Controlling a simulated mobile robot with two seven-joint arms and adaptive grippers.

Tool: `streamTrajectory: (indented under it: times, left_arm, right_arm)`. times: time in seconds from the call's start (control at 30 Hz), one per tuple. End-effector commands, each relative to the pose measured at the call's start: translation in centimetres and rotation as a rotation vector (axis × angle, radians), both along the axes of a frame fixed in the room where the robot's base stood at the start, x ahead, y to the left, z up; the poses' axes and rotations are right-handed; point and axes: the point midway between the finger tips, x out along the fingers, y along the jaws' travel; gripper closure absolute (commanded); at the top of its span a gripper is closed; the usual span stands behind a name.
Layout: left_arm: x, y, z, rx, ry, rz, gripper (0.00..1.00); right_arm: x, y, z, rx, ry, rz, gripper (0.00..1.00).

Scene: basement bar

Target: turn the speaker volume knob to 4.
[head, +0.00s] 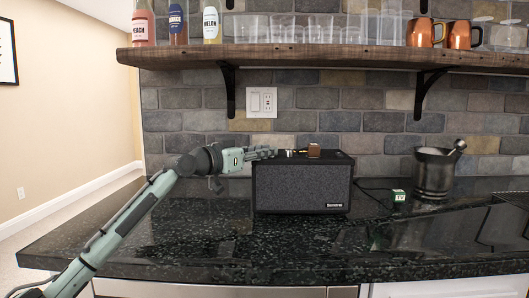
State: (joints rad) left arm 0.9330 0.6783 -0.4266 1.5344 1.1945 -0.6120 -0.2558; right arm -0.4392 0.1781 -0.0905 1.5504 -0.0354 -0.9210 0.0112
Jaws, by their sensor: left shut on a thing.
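The black speaker (303,188) stands upright on the dark counter against the brick wall, its grille and small light label facing me. My left gripper (277,153) reaches in from the left at the height of the speaker's top. Its fingers are shut at a small, pale, silvery knob (290,153) on the top, left of the middle. The fingers partly hide the knob, and its dial marks are too small to read. My right gripper is not in view.
A small brown block-like thing (314,150) sits on the speaker top, right of the knob. A green-and-white box (398,196) and a dark mortar with pestle (434,173) stand to the right. A wooden shelf (330,56) with bottles, glasses and copper mugs hangs above. The front counter is clear.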

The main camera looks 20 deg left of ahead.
Motion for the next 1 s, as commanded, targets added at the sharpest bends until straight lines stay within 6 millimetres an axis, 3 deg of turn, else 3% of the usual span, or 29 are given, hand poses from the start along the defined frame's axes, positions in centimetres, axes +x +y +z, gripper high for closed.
streamTrajectory:
  times: [0.2,0.4,0.5,0.67,1.0]
  left_arm:
    - [0.2,0.3,-1.0,-0.004,0.011,-0.124,1.00]
    - [0.3,0.2,-0.6,-0.008,0.009,-0.270,1.00]
    - [0.3,0.2,-0.3,-0.008,0.008,-0.348,1.00]
    - [0.2,0.2,0.2,-0.008,0.007,-0.466,1.00]
    - [0.3,0.4,0.2,-0.003,0.004,-0.625,1.00]
  right_arm:
    - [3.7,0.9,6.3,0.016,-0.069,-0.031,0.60]
    - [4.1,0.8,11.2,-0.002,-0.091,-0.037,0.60]
    - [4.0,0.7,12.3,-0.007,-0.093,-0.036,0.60]
    - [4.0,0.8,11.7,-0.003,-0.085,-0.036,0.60]
    - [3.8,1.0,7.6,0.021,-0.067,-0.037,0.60]
